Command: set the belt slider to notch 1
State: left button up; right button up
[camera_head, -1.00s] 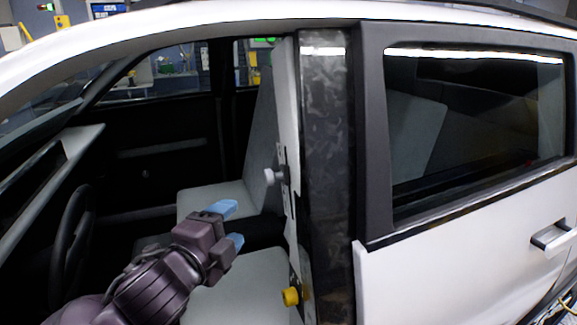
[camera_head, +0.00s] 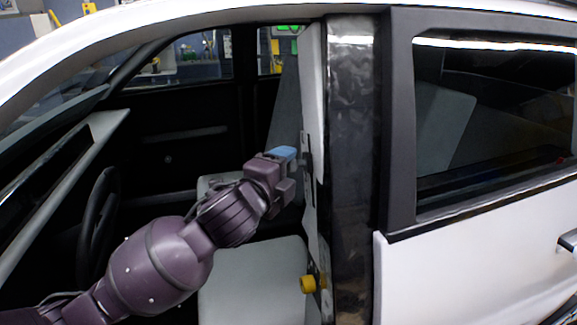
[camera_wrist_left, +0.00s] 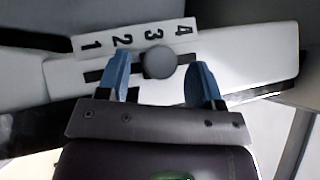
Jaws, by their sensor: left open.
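The belt slider's round grey knob (camera_wrist_left: 158,62) shows in the left wrist view, in a dark slot of a light panel on the door pillar. A white number strip (camera_wrist_left: 135,37) printed 1 to 4 runs along the slot, and the knob is beside the 3. My left gripper (camera_head: 289,170) is at the pillar in the head view and hides the knob there. Its blue fingers are open, one on each side of the knob in the wrist view. Gaps show between the fingers and the knob. My right gripper is not in view.
A yellow knob (camera_head: 308,284) sits low on the pillar (camera_head: 352,180), below my left gripper. A grey seat (camera_head: 252,280) and a steering wheel (camera_head: 98,220) are inside the car. The closed rear door (camera_head: 480,275) is to the right.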

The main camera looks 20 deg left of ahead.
pick_arm(q)
jog(key=shift+w+d, duration=0.15)
jog(key=shift+w, duration=0.55)
jog(key=c, duration=0.7)
grip_shut()
notch_tip(320, 180, down, 8)
jog(key=s+d+b, duration=0.1)
jog(key=s+b, duration=0.1)
jog(key=shift+d+f, duration=0.15)
jog(key=shift+d, duration=0.1)
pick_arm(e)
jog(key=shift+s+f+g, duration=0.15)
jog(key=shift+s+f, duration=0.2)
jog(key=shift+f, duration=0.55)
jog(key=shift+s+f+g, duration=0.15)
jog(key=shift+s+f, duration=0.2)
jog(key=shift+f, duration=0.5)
